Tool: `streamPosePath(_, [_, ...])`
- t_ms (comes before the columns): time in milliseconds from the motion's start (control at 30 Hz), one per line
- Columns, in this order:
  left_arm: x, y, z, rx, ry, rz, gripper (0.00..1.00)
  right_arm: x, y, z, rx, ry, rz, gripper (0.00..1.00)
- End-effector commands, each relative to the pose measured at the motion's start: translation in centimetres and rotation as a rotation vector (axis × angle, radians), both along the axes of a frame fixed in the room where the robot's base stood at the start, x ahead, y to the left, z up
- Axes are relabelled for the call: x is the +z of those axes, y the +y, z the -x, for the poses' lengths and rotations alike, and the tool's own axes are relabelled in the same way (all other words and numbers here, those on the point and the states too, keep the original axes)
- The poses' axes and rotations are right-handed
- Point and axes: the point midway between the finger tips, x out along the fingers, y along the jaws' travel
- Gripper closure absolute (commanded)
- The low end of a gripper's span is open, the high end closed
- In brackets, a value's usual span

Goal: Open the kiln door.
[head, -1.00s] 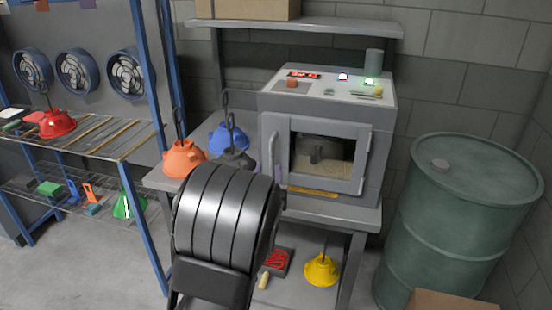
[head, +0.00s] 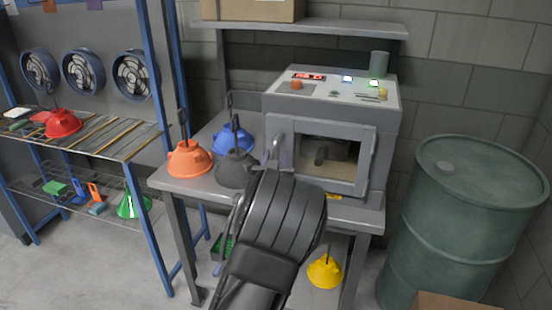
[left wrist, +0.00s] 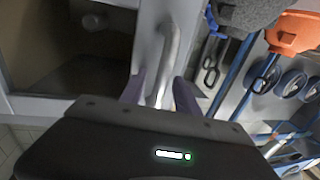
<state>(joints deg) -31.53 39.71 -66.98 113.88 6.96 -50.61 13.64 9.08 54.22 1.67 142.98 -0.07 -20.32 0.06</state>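The grey kiln (head: 388,120) stands on a grey table in the head view. Its door (head: 347,183) looks shut; a dark object shows through its window. The door handle (head: 272,152) is a pale upright bar on the door's left side. My left gripper (head: 279,158) is at the handle, mostly hidden behind my own wrist. In the left wrist view, the handle (left wrist: 170,50) passes between the two purplish fingers of my left gripper (left wrist: 160,92). The fingers are spread, one on each side of the bar; contact is not clear. My right gripper is not in view.
An orange hood (head: 188,160), a dark grey hood (head: 236,170) and a blue hood (head: 230,138) stand on the table left of the kiln. A green drum (head: 460,225) stands to the right. A yellow hood (head: 325,272) is below the table.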

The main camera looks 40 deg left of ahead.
Motion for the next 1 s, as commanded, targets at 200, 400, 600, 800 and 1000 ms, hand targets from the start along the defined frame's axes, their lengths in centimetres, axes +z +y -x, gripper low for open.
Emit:
streamPosePath(200, [-0.01, 0.0, 0.04, 0.0, 0.0, 0.0, 0.7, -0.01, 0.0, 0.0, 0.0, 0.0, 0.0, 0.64])
streamPosePath(400, [0.0, 0.0, 0.06, 0.0, 0.0, 0.0, 0.86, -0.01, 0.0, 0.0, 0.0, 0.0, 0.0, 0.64])
streamPosePath(600, [0.0, 0.0, 0.06, 0.0, 0.0, 0.0, 1.0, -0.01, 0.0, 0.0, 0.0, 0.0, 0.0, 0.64])
streamPosePath(800, [0.0, -0.01, 0.05, 0.0, 0.0, 0.0, 1.0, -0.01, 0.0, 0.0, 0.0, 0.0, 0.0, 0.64])
streamPosePath(1000, [0.0, -0.01, 0.05, 0.0, 0.0, 0.0, 1.0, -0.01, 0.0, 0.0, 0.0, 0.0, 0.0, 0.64])
